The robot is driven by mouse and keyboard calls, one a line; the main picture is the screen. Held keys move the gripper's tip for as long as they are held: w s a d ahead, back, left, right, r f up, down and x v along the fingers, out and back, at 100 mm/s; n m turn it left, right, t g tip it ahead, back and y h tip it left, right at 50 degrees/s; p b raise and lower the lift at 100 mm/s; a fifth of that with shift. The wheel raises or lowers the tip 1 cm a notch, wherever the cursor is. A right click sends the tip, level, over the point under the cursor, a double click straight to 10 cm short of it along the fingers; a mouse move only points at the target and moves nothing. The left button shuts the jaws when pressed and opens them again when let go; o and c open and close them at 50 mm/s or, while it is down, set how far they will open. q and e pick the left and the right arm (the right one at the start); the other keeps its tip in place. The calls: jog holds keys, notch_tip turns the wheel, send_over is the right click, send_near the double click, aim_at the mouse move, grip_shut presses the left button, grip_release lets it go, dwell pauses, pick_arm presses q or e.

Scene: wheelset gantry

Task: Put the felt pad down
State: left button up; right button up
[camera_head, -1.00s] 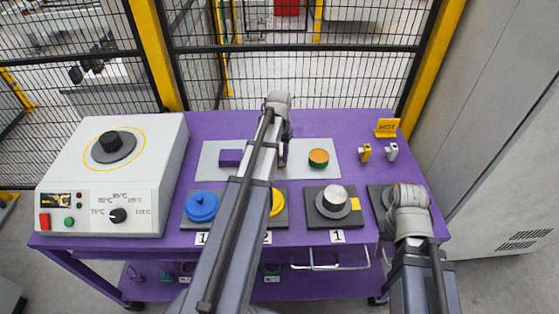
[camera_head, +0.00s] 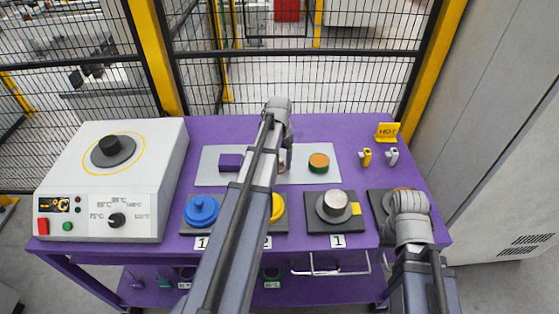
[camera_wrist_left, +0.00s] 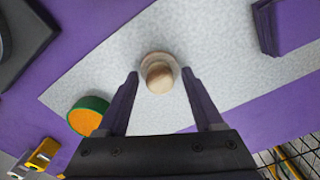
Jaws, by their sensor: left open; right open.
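A round cream disc with a wooden knob, which looks like the felt pad (camera_wrist_left: 158,76), stands on the light grey mat (camera_wrist_left: 110,75). It shows small in the head view (camera_head: 282,166), partly hidden by my arm. My left gripper (camera_wrist_left: 160,72) is open over it in the left wrist view. Its two dark fingers lie either side of the knob, with gaps on both sides. My right wrist (camera_head: 411,208) is over the right front of the purple table; its fingers are hidden.
A green-rimmed orange cylinder (camera_wrist_left: 88,116) and a purple block (camera_head: 230,162) are also on the mat. A white heater box (camera_head: 115,175) stands left. Blue (camera_head: 201,210) and metal (camera_head: 334,205) round parts line the front.

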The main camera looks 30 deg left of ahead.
aim_at(281, 161)
pick_arm(q)
jog(key=shift+r, duration=0.1)
notch_tip(281, 161, up, 12)
jog(key=p, duration=1.2)
jog(key=s+d+m, duration=0.1)
jog(key=s+d, duration=0.4)
jog(key=d, duration=0.5)
jog(key=s+d+m, duration=0.2)
jog(key=s+d, duration=0.4)
jog(key=d, duration=0.4)
jog(key=s+d+m+y, duration=0.1)
jog(key=s+d, duration=0.4)
jog(key=d, duration=0.5)
jog(key=shift+s+d+r+m, duration=0.15)
jog(key=shift+s+d+m, duration=0.1)
jog(key=shift+s+m, duration=0.1)
